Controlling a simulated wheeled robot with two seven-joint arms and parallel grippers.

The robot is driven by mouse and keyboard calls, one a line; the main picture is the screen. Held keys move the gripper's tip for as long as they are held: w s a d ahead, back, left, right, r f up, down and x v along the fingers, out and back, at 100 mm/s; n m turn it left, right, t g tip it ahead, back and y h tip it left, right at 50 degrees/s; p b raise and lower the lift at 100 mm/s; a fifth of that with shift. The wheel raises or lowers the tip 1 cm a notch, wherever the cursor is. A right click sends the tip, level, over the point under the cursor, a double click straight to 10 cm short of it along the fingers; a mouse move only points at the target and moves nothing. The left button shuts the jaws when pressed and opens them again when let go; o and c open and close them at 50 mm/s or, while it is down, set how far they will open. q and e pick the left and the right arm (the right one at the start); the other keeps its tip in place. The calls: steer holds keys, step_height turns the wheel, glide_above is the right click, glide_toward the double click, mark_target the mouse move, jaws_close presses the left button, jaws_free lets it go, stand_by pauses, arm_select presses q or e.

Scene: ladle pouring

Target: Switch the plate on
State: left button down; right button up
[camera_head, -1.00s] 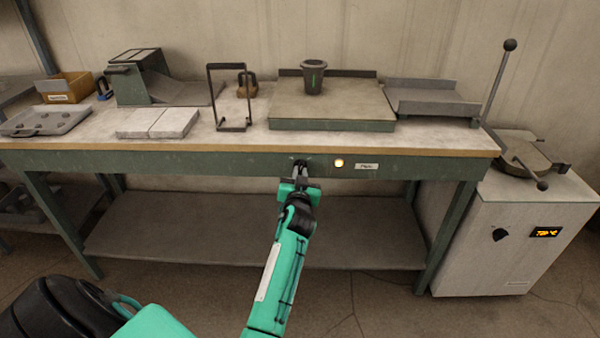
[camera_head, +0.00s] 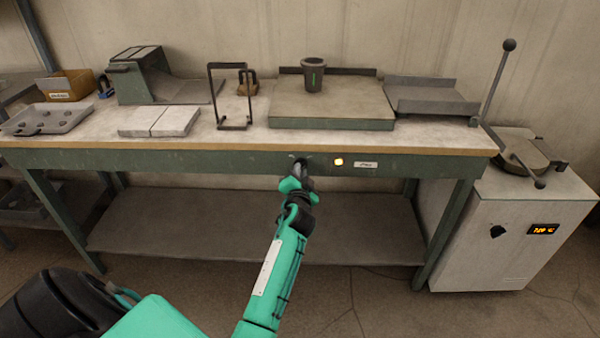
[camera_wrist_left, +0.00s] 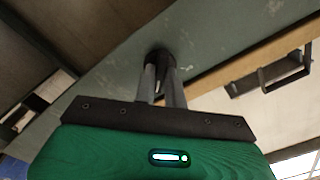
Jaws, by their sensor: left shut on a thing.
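A dark round knob (camera_wrist_left: 158,58) sits on the green front rail of the bench. My left gripper (camera_head: 301,168) is shut on it, and its fingers hide most of the knob in the head view. In the left wrist view both fingers (camera_wrist_left: 160,80) reach up to the knob and close around it. A small round lamp (camera_head: 338,162) right of the knob glows yellow. A white label (camera_head: 366,165) beside it is too blurred to read now. The wide flat plate (camera_head: 350,108) lies on the bench above, with a dark cup (camera_head: 312,78) standing upright on it. My right gripper is out of view.
A black wire frame (camera_head: 232,126) and pale blocks (camera_head: 158,122) stand left of the plate. A grey tray (camera_head: 430,98) lies to its right. A furnace cabinet (camera_head: 512,240) with a lit display stands at the right. The lower shelf (camera_head: 180,225) is largely bare.

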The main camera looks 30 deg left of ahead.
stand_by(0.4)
arm_select(q)
steer(key=c, duration=1.5)
jaws_free()
steer(key=shift+o, duration=0.2)
